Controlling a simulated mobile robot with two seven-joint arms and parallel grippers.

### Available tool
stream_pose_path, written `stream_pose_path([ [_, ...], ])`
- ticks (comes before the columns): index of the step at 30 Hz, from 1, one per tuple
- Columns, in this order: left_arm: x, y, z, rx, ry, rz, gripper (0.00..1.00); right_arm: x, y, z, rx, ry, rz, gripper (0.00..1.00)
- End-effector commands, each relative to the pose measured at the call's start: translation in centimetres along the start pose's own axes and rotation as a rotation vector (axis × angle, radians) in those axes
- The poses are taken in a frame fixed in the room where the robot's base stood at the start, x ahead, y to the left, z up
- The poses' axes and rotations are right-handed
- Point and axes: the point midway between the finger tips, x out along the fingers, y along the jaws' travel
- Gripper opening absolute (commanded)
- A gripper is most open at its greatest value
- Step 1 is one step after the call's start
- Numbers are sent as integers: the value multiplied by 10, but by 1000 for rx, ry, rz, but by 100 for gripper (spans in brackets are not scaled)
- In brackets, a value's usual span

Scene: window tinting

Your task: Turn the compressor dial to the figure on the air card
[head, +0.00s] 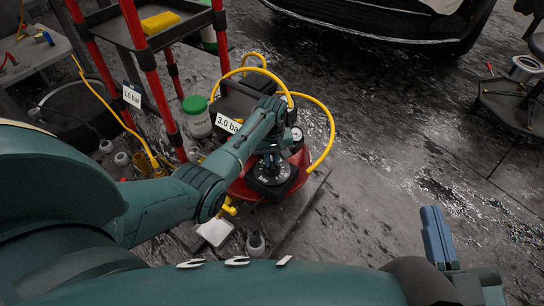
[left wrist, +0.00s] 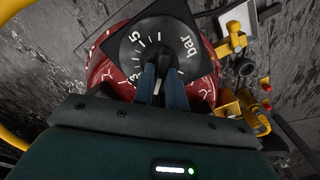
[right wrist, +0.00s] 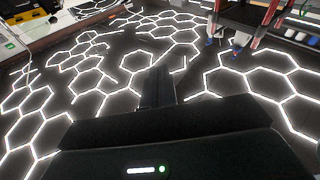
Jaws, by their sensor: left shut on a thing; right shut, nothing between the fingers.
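The compressor is red with a black dial plate (head: 268,190) on top. The dial has white figures and the word "bar", clearest in the left wrist view (left wrist: 135,52). My left gripper (head: 271,163) reaches down onto the dial from above. In the left wrist view its blue fingers (left wrist: 163,80) are shut on the knob at the dial's centre, and they hide most of the knob and its pointer. A white card (head: 228,123) behind the dial reads "3.0 bar". My right gripper (head: 438,238) is shut and empty at the lower right; it also shows in the right wrist view (right wrist: 158,88).
A second white card (head: 132,96), its small figure hard to read, hangs by the red-posted cart (head: 135,20). Yellow hose (head: 325,115) loops around the compressor. A green-lidded tub (head: 196,118) stands to its left. Wet dark floor lies open to the right.

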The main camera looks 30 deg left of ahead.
Motion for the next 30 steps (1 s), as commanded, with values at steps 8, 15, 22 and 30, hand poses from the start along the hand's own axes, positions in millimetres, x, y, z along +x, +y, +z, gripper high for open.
stream_pose_path([
  [8, -4, 0, 0, -206, -2, -1, 0, -2, 3, 0, -50, -44, 12, 0],
  [15, -2, 0, 0, -393, -1, -1, 0, -6, 7, 2, -89, -66, 22, 0],
  [22, -1, 0, 0, -525, 0, 0, 0, -7, 6, 5, -105, -79, 21, 0],
  [30, 0, -1, 0, -601, 1, -1, 0, -8, 6, 6, -109, -86, 22, 0],
])
